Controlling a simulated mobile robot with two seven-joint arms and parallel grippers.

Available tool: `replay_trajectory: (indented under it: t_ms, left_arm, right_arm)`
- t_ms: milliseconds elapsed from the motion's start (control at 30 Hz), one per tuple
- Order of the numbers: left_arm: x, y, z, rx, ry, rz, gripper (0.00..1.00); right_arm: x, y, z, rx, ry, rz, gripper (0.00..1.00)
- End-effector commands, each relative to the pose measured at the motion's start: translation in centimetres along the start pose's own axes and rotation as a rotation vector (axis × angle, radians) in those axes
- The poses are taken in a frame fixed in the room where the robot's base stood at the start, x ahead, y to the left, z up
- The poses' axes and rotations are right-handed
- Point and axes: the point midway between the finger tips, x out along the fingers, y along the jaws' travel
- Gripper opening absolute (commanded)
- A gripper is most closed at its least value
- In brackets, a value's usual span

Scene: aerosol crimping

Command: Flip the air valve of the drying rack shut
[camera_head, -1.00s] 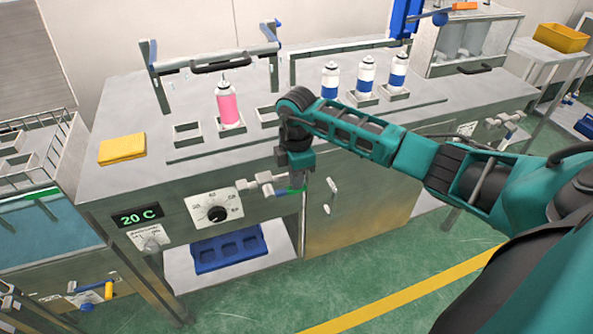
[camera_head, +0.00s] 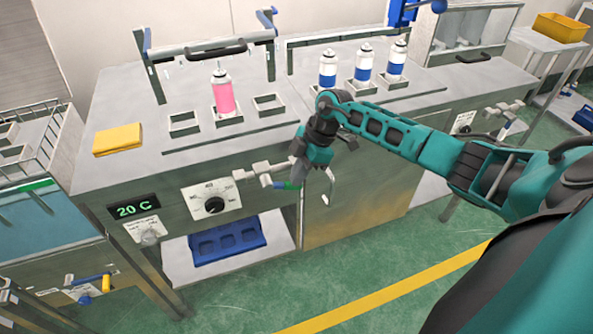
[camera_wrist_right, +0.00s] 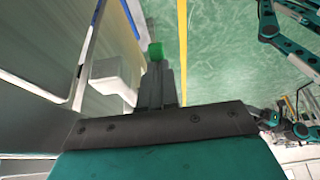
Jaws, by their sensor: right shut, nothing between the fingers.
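An air valve with pale metal fittings (camera_head: 262,173) sits on the front of the steel bench, right of the dial. Its green lever (camera_head: 285,185) points right; the green tip (camera_wrist_right: 155,50) shows in the right wrist view. My right gripper (camera_head: 299,173) is shut and empty, tilted with its fingers down and left, just beside the lever's right end. In the right wrist view its dark fingers (camera_wrist_right: 160,86) overlap the line to the green tip; I cannot tell whether they touch. My left gripper is not in view.
The bench top carries a pink can (camera_head: 223,95), several blue-and-white cans and a yellow cloth (camera_head: 118,139). A dial (camera_head: 214,204) and a 20 C display (camera_head: 134,208) are on the front. A blue tray (camera_head: 226,241) lies on the shelf below. The floor in front is clear.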

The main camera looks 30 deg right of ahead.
Motion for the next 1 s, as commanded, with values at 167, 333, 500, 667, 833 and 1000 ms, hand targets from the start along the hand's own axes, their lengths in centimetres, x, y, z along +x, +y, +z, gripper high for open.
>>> replay_trajectory:
  t_ms: [167,333,500,667,833,1000]
  left_arm:
    - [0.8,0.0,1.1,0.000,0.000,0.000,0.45]
    - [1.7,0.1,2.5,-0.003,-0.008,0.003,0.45]
    - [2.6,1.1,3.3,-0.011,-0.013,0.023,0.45]
    - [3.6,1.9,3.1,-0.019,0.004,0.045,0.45]
    - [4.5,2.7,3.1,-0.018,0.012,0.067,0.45]
    - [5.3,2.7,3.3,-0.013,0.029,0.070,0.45]
  right_arm:
    - [1.6,-0.1,1.0,0.006,0.167,-0.001,0.00]
    - [3.0,0.0,1.4,0.006,0.329,-0.001,0.00]
    - [4.3,0.0,1.6,0.004,0.492,0.001,0.00]
    - [5.5,0.0,1.5,0.002,0.633,0.000,0.00]
    - [6.3,0.0,1.3,0.002,0.760,-0.001,0.00]
    - [6.8,0.0,1.0,0.001,0.854,-0.002,0.00]
